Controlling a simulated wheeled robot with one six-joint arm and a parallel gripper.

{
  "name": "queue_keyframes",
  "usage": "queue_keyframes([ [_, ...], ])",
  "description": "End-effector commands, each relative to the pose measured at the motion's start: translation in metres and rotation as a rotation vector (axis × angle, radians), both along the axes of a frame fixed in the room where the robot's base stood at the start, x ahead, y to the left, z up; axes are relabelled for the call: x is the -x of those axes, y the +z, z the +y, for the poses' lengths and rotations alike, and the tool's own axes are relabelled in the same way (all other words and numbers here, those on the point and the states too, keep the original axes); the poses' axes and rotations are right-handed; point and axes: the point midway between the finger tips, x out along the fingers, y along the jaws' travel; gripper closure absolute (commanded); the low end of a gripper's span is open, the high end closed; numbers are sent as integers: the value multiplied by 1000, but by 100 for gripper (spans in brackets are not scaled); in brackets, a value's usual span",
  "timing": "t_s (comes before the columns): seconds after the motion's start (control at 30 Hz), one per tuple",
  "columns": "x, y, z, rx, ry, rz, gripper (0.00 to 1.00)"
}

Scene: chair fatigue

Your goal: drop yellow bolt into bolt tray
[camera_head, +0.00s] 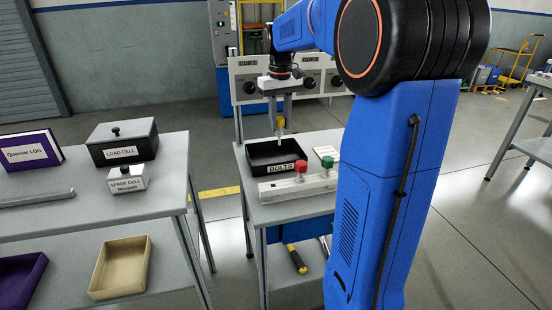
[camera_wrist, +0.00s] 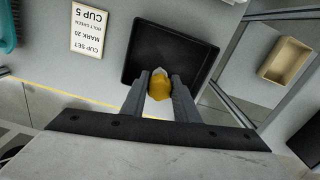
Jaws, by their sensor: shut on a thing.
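The yellow bolt (camera_head: 281,123) has a yellow head and a pale shank pointing down. My gripper (camera_head: 280,117) is shut on its head and holds it upright above the bolt tray. In the wrist view the yellow bolt (camera_wrist: 159,86) sits between the two fingers of my gripper (camera_wrist: 160,92). The bolt tray (camera_head: 278,167) is a black open box labelled BOLTS on the small grey table. In the wrist view the black bolt tray (camera_wrist: 134,50) lies beneath the bolt. Part of the tray's inside is hidden by the gripper and bolt.
A grey fixture with a red knob (camera_head: 301,167) and a green knob (camera_head: 327,162) stands in front of the tray. A printed card (camera_wrist: 88,30) lies beside the tray. A left bench holds a LOAD CELL box (camera_head: 122,143) and a purple book (camera_head: 30,153).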

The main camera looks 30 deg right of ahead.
Motion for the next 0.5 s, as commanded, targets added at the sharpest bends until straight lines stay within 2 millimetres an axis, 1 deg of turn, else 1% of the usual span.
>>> queue_keyframes([
  [0.03,0,-6,0,0,0,2,92],
  [0.2,0,-20,0,0,0,1,92],
  [0.33,0,-27,0,0,0,1,92],
  [0.5,0,-29,0,0,0,0,92],
])
